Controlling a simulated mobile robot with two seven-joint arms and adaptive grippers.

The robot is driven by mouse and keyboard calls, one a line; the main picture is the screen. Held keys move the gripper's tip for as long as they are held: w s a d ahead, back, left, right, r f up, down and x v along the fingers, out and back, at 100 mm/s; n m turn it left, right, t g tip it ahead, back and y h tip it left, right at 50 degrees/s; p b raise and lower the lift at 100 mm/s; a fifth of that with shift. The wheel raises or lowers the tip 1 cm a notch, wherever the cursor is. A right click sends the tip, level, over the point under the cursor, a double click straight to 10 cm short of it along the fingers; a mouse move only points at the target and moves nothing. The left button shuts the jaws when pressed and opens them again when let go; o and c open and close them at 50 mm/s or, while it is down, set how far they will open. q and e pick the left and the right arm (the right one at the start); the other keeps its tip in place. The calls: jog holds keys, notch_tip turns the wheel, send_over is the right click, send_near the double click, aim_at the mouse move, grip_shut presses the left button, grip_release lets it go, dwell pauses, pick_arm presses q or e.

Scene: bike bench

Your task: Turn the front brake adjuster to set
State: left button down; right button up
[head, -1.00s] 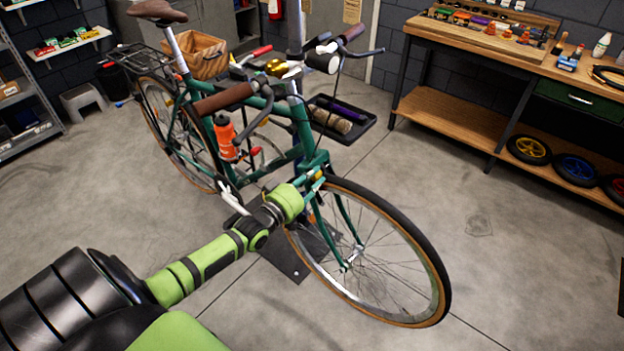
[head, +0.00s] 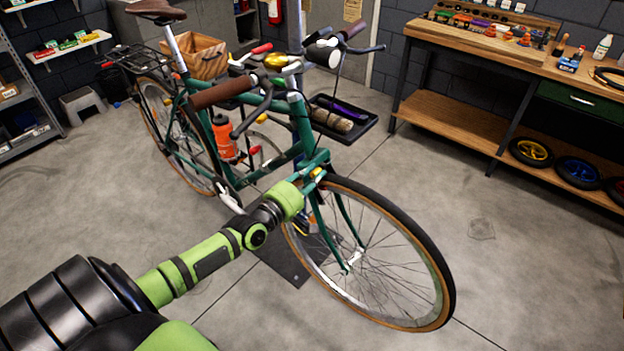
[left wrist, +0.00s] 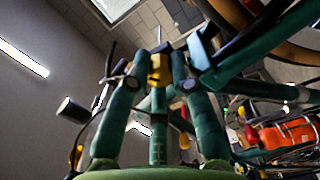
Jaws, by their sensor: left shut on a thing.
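The green bicycle (head: 293,153) stands with its front wheel (head: 447,275) toward the lower right. My left gripper (head: 318,173) reaches in from the lower left to the top of the front fork, and its fingers are partly hidden there. A small yellow piece at the fork top, which looks like the front brake adjuster (head: 316,172), shows at the fingertips. In the left wrist view the two dark green fingers of my left gripper (left wrist: 160,62) close around this yellow adjuster (left wrist: 159,72). Its exact turn cannot be told. My right gripper is out of view.
The handlebar with its brown grip (head: 215,95) and headlamp (head: 324,54) is above my gripper. A black tray (head: 362,128) is behind the bike. A wooden workbench (head: 470,45) stands at the back right. The floor right of the front wheel is clear.

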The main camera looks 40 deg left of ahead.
pick_arm(q)
jog(key=shift+d+n+b, duration=0.1)
jog(key=shift+n+b, duration=0.2)
jog(key=shift+n, duration=0.7)
jog(key=c, duration=1.1)
grip_release()
jog(key=s, duration=0.8)
jog(key=s+a, duration=0.1)
jog(key=s, duration=0.3)
